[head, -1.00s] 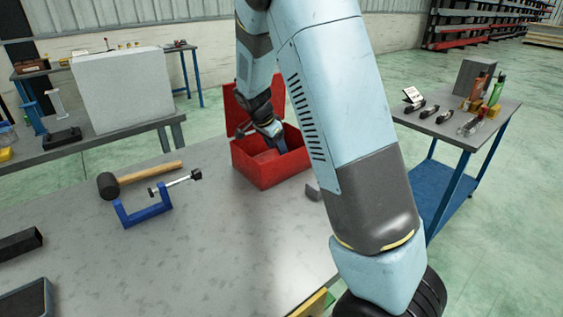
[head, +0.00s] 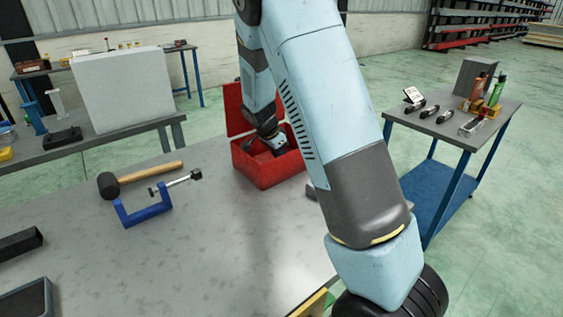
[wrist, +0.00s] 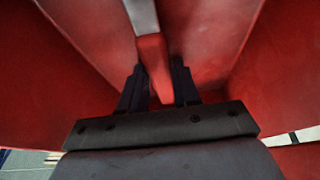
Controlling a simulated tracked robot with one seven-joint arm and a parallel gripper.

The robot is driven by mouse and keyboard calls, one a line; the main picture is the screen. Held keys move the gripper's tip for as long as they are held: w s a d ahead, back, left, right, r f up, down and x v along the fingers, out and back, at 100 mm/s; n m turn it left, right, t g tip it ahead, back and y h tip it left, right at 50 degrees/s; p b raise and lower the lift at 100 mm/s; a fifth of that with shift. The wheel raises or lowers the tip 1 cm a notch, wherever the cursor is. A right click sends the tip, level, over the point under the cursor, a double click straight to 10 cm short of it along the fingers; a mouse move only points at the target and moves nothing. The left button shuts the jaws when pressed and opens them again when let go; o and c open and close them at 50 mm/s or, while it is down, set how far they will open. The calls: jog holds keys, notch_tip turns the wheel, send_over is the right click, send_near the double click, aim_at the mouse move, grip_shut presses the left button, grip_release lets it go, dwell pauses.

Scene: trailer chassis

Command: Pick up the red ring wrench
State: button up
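The red ring wrench (wrist: 151,52) shows in the wrist view as a tapered red handle with a grey metal part at the top of the picture. Its ring end is not visible. My gripper (wrist: 160,75) has its two dark fingers apart, one on each side of the red handle. They are very close to it, and I cannot tell whether they touch it. In the head view my gripper (head: 279,145) is down inside the open red toolbox (head: 265,174). The wrench cannot be made out there.
The toolbox's raised lid (head: 234,110) stands behind my gripper, and its walls surround the fingers closely. A mallet (head: 140,178) and a blue clamp (head: 145,213) lie to the left on the grey workbench (head: 190,245). A side table (head: 450,125) with tools stands right.

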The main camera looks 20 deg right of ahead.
grip_shut()
jog(key=shift+r, duration=0.1)
notch_tip(320, 180, up, 18)
dwell(0.6)
jog(key=shift+d, duration=0.1)
